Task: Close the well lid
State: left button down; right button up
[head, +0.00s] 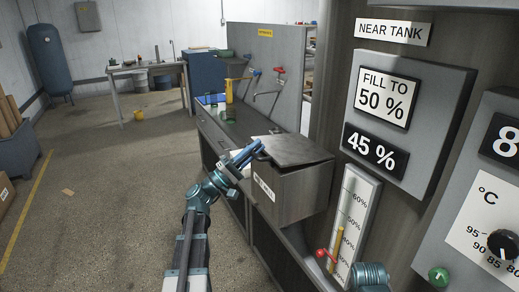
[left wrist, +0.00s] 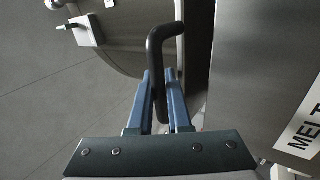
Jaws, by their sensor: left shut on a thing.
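The well is a grey metal box (head: 303,197) with a white label on its front, at the middle of the head view. Its flat grey lid (head: 297,150) lies over the top, slightly tilted, with a dark gap under its edge. My left gripper (head: 257,147) is at the lid's left edge. In the left wrist view, the blue fingers (left wrist: 160,88) are shut on a dark bent handle (left wrist: 155,50). Part of the well's label (left wrist: 305,130) shows at the right there. Part of my right arm shows at the bottom right of the head view, but its gripper does not.
A gauge with a red-handled valve (head: 327,255) stands right of the well, beside the tank panel reading 45 % (head: 375,148). A long bench (head: 213,125) with a yellow bottle (head: 229,90) runs behind. The floor (head: 100,190) to the left is mostly clear.

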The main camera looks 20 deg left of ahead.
pick_arm(q)
jog(key=shift+s+a+f+b, duration=0.25)
jog(key=shift+f+b, duration=0.1)
jog(key=shift+f, duration=0.15)
dwell(0.4)
dwell(1.3)
jog(key=c, duration=1.2)
grip_release()
jog(key=o, duration=0.4)
jog(key=shift+s+a, duration=0.15)
jog(key=shift+a, duration=0.05)
jog(key=shift+c, duration=0.2)
jog(key=shift+d, duration=0.1)
jog(key=shift+d, duration=0.1)
jog(key=shift+f, duration=0.1)
